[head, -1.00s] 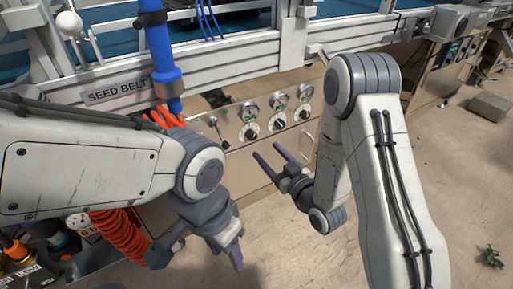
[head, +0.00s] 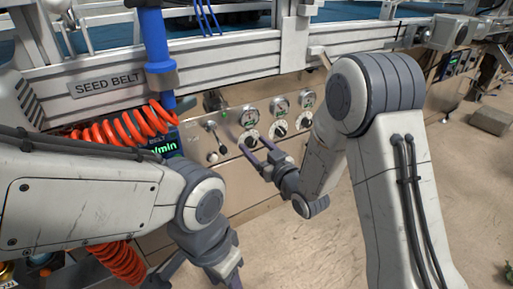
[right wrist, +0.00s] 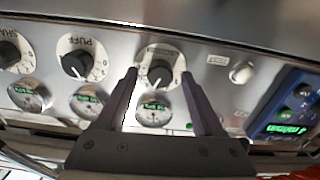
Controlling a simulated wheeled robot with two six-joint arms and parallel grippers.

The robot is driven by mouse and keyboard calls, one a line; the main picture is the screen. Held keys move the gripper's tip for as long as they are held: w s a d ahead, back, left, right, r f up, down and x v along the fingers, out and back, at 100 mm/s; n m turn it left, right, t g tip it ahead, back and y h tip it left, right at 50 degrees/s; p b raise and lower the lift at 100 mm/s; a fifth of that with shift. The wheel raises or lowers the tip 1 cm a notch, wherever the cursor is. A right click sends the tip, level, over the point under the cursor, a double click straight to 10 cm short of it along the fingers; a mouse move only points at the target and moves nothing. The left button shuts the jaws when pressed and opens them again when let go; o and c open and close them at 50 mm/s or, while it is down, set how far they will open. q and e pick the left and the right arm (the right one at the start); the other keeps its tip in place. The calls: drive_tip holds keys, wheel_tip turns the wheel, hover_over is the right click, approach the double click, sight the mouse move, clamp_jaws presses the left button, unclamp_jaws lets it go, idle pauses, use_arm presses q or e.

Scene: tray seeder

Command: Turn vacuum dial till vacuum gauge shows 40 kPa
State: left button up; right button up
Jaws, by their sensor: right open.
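The vacuum dial (head: 249,135) is a black knob on a white round plate, the leftmost of three on the metal panel. In the right wrist view the dial (right wrist: 157,76) lies between my fingertips. The vacuum gauge (head: 248,117) sits directly above it; it also shows in the right wrist view (right wrist: 153,110), with a green display too small to read. My right gripper (head: 252,143) is open, one finger on each side of the dial; I cannot tell whether they touch it. My left gripper (head: 226,272) hangs low in front of the panel, its jaws unclear.
The puff dial (right wrist: 76,62) and another dial (right wrist: 8,55) are close beside the vacuum dial. A toggle lever (head: 212,129) is left of it. An orange coiled hose (head: 115,130) and a green-lit display (head: 164,147) are farther left.

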clamp_jaws()
drive_tip(key=m+p, duration=0.2)
drive_tip(key=m, duration=0.2)
drive_tip(key=shift+d+m+p, duration=0.1)
drive_tip(key=shift+m+p, duration=0.35)
drive_tip(key=shift+m, duration=1.15)
drive_tip(key=shift+f, duration=0.1)
unclamp_jaws()
